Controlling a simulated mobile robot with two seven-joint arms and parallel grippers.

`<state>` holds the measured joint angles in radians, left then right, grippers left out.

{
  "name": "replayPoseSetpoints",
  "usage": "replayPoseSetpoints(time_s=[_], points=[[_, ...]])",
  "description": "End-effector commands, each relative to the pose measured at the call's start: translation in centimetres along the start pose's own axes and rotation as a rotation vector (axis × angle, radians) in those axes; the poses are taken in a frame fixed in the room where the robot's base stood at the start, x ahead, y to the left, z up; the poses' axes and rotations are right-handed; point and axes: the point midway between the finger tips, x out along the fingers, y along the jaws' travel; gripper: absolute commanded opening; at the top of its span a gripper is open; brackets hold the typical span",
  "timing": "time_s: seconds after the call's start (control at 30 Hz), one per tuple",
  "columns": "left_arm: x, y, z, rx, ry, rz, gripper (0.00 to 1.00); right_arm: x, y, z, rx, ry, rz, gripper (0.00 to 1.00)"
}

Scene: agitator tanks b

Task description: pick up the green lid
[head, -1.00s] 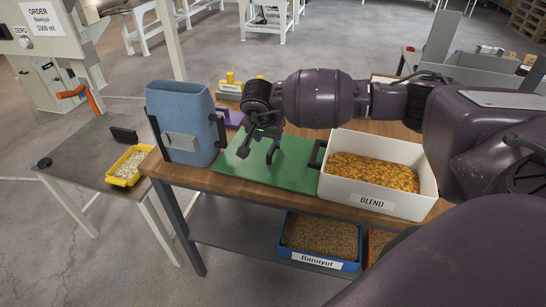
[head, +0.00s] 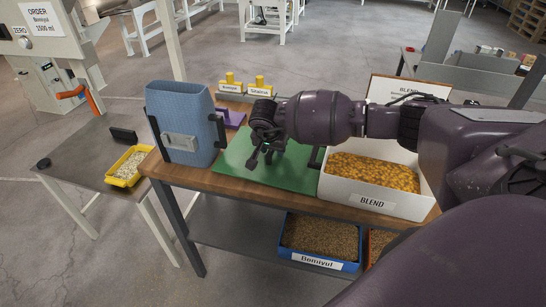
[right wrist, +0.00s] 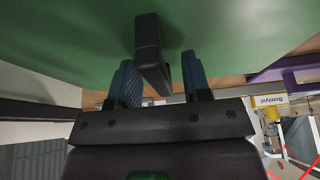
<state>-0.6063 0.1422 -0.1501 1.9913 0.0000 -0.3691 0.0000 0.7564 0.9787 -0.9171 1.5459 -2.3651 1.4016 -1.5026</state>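The green lid (head: 232,165) lies flat on the wooden table, between the blue container and the white BLEND box. My right gripper (head: 262,161) is low over its middle, pointing down. In the right wrist view the green surface (right wrist: 70,30) fills the top, and a black handle (right wrist: 150,45) on it reaches between the two blue-grey fingers of the gripper (right wrist: 162,82). The fingers are apart, with a visible gap between the handle and the right finger. The head view hides the handle behind the gripper. My left gripper is not in view.
The blue container (head: 180,105) stands left of the lid. The white BLEND box (head: 372,203), full of orange pieces, stands close on the right. A purple item (head: 235,118) and yellow-knobbed labelled pieces (head: 260,88) are behind. A blue Bomiyul bin (head: 318,262) sits on the lower shelf.

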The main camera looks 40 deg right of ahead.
Motion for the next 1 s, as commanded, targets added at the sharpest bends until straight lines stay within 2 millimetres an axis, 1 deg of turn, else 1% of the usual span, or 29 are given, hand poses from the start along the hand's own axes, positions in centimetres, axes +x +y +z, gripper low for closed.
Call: replayPoseSetpoints(time_s=[0.03,0.27,0.53,0.67,0.77,0.9,0.93,1.0], points=[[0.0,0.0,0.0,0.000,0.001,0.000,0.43,0.0,0.0,0.0,0.000,0.000,0.000,0.36],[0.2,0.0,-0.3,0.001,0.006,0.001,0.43,0.0,0.0,0.0,0.000,0.000,0.000,0.01],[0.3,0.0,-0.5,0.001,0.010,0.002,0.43,-0.1,0.0,0.0,0.000,0.001,-0.001,0.00],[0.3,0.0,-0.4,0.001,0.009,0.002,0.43,-0.6,-0.1,-0.2,0.000,0.002,-0.002,0.00],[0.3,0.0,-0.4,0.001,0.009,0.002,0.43,-1.4,0.0,-0.7,0.000,0.002,-0.002,0.00],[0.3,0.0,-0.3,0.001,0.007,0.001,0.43,-3.4,0.0,-1.5,-0.001,0.003,-0.002,0.00],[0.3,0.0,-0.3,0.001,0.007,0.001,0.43,-3.6,0.0,-1.1,-0.004,0.001,-0.001,0.00],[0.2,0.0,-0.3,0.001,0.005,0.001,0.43,-4.0,0.0,0.4,-0.006,-0.002,-0.001,0.00]])
